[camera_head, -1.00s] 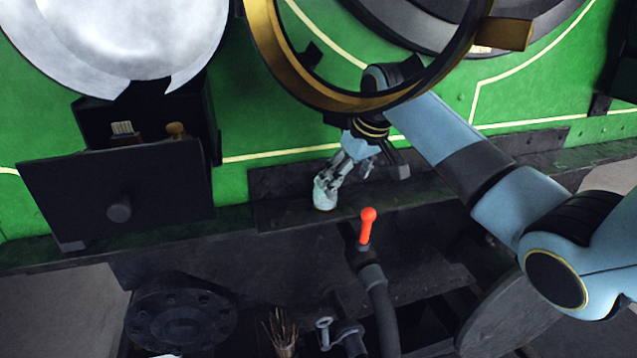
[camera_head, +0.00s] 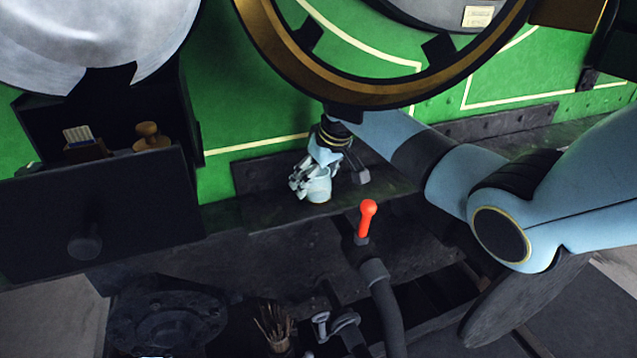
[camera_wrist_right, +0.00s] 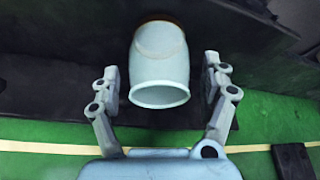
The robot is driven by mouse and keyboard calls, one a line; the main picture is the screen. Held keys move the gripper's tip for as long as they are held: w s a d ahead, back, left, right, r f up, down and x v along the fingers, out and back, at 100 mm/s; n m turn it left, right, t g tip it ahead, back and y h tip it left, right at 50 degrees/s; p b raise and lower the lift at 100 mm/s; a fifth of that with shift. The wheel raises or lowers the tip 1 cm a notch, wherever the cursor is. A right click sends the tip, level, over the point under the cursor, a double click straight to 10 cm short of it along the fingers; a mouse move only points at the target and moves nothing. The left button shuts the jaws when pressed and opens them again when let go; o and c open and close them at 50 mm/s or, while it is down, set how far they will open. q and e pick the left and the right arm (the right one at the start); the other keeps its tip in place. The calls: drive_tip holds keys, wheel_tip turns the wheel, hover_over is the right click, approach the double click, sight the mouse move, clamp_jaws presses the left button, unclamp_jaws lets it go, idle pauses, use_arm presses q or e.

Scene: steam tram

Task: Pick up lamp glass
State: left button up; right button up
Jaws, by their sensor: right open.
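The lamp glass (camera_head: 319,186) is a pale blue-white, bulging tube with an open rim. It stands on the dark ledge below the green panel in the head view. In the right wrist view the lamp glass (camera_wrist_right: 160,65) lies between the two spread fingers, its open rim facing me, with a gap on each side. My right gripper (camera_head: 308,181) is open around it, and its fingers (camera_wrist_right: 163,85) do not touch the glass in the wrist view. In the head view the fingers partly cover the glass. My left gripper is not in view.
A red-tipped lever (camera_head: 366,218) stands in front of the ledge, close to the glass. A brass-rimmed ring (camera_head: 284,74) hangs above my right arm. An open dark drawer (camera_head: 150,215) juts out at left. A cup of sticks (camera_head: 274,330) is below.

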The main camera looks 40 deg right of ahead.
drive_tip(key=shift+x, duration=1.15)
drive_tip(key=shift+s, duration=0.1)
drive_tip(key=c, duration=1.3)
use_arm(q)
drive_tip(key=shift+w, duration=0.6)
use_arm(e)
drive_tip(key=shift+r, duration=0.1)
